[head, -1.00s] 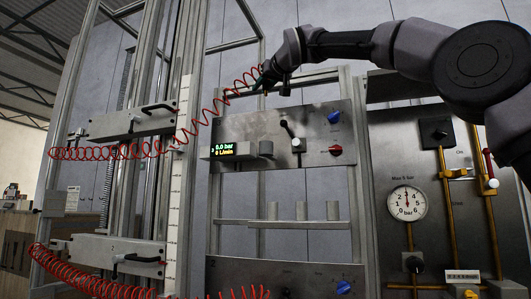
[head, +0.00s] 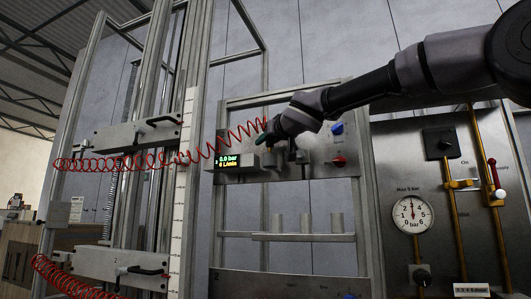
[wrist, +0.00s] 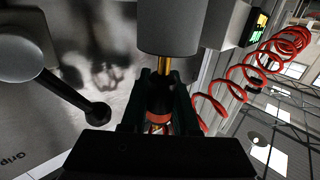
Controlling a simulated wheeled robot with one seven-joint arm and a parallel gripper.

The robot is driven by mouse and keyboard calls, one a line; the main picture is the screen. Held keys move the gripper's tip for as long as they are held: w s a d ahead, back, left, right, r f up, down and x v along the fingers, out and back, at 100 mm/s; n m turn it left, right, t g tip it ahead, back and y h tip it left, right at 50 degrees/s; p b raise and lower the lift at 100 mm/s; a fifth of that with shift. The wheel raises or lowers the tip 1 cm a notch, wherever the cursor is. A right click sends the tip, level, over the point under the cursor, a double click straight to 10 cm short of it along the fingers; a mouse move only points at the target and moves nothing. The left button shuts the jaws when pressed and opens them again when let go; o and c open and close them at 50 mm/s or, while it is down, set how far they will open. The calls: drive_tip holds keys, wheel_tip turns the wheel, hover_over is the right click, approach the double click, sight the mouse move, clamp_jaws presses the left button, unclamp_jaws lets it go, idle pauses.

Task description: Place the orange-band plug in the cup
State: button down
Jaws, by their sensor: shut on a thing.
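My gripper (head: 268,141) is at the panel, just above the grey cup (head: 269,162) beside the display. In the wrist view my gripper (wrist: 161,88) is shut on the black plug (wrist: 160,103). An orange-red band (wrist: 158,127) shows on the plug behind the fingers. The plug's brass tip points at the grey cup (wrist: 168,28) and meets its edge in the picture. I cannot tell whether the tip is inside the cup or in front of it. The cup's opening is hidden.
A red coiled hose (head: 205,152) runs left from my gripper to the column. The lit display (head: 228,160) is left of the cup. A black lever (wrist: 85,100) stands close beside the plug. Blue (head: 337,128) and red (head: 339,161) knobs are to the right.

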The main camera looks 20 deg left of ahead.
drive_tip(key=shift+f, duration=1.65)
drive_tip(key=c, duration=0.7)
unclamp_jaws()
drive_tip(key=shift+f, duration=0.1)
drive_tip(key=v, duration=1.2)
